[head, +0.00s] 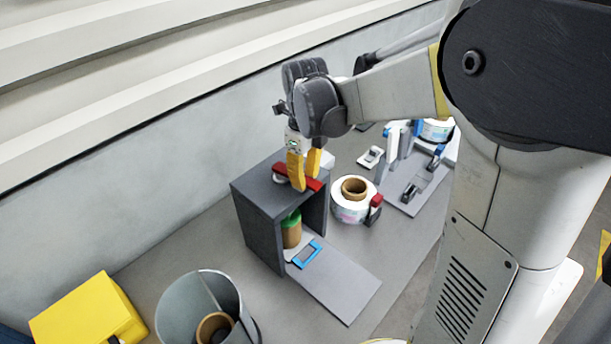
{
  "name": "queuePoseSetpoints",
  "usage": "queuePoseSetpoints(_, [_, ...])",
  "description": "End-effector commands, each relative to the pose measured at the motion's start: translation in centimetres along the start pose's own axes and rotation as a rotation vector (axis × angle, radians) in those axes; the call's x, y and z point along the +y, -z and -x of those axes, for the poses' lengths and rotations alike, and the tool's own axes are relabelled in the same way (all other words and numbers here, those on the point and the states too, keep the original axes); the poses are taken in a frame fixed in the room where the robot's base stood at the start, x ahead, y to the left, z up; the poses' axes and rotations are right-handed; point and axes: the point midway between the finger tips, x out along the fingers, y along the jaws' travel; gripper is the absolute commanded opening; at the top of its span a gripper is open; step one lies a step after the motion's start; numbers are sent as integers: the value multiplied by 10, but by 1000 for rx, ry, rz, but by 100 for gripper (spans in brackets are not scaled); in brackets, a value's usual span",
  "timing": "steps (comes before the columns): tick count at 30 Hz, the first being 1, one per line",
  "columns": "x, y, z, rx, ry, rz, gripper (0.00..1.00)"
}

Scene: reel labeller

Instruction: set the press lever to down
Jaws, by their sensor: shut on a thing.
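My gripper (306,178) has yellow fingers and points down over the dark grey housing (258,225). It is shut on the red bar (315,185) on top of that housing, which appears to be the press lever. The fingers cover the middle of the bar, and its red ends show on both sides. The bar looks roughly level, but its exact angle is hard to tell. Inside the open housing stands a brown cylinder with a green top (291,229). A blue-framed piece (306,254) lies in front of it on the grey base plate (345,285).
A white label reel (350,208) with a brown core stands right of the housing, with a red-and-black item beside it. A grey bin (180,315) and a yellow box (85,315) are at front left. A grey plate with small fixtures (413,190) lies behind right.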

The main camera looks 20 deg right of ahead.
Motion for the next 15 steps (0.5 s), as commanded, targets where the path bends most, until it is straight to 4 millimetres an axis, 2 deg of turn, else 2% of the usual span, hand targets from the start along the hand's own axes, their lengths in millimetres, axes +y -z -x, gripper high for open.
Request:
queuePoseSetpoints(8, [0,0,-1,0,-1,1,0])
queuePoseSetpoints(9, [0,0,-1,0,-1,1,36])
queuePoseSetpoints(10, [0,0,-1,0,-1,1,45])
queuePoseSetpoints(11, [0,0,-1,0,-1,1,50])
queuePoseSetpoints(15, [0,0,0,0,0,1,50])
